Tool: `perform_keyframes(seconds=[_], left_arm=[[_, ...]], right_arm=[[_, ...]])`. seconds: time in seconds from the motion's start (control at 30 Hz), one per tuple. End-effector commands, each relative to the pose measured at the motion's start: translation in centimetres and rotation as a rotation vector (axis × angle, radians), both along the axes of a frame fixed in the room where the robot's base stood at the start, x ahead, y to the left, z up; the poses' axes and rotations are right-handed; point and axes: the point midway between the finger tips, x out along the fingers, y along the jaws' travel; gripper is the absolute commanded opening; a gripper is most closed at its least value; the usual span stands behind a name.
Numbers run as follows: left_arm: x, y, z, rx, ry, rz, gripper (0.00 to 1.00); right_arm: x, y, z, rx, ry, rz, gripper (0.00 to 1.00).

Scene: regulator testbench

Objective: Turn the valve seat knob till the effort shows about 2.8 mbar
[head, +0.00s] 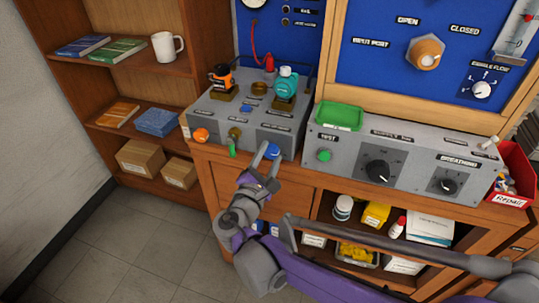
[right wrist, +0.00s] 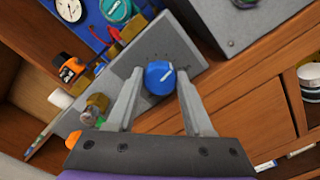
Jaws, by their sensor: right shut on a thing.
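A blue knob (head: 272,152) with a white pointer line sits on the front of the grey left test box (head: 245,140). It also shows in the right wrist view (right wrist: 160,77). Its label is too small to read. My right gripper (head: 268,162) is shut on the blue knob, one finger on each side. A white-faced round gauge (right wrist: 70,9) is on the blue panel. It is cut off at the top in the head view, and I cannot read its value. My left gripper is not in view.
An orange knob (head: 201,135) and a brass fitting (head: 235,133) are left of the blue knob. An orange-topped regulator (head: 222,76) and a teal one (head: 286,84) stand on the box. A second grey box (head: 400,165) is to the right.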

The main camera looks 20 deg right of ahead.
Motion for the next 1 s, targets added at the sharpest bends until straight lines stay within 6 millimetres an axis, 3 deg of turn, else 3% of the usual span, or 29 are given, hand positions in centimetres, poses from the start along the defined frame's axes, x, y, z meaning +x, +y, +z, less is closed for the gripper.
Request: perform_keyframes(seconds=[0.07,0.1,0.23,0.63,1.0], left_arm=[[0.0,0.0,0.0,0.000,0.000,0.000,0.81],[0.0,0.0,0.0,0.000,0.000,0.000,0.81],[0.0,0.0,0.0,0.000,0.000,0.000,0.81],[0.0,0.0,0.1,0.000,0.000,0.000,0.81],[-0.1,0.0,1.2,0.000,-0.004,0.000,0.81]], right_arm=[[0.0,0.0,0.0,0.000,0.000,0.000,0.00],[0.0,0.0,0.0,-0.001,0.001,0.000,0.57],[0.0,0.0,0.0,-0.001,0.001,0.000,0.80],[-0.6,0.5,0.0,-0.001,0.001,0.003,0.81],[-6.4,4.4,0.1,0.001,-0.001,0.004,0.81]])
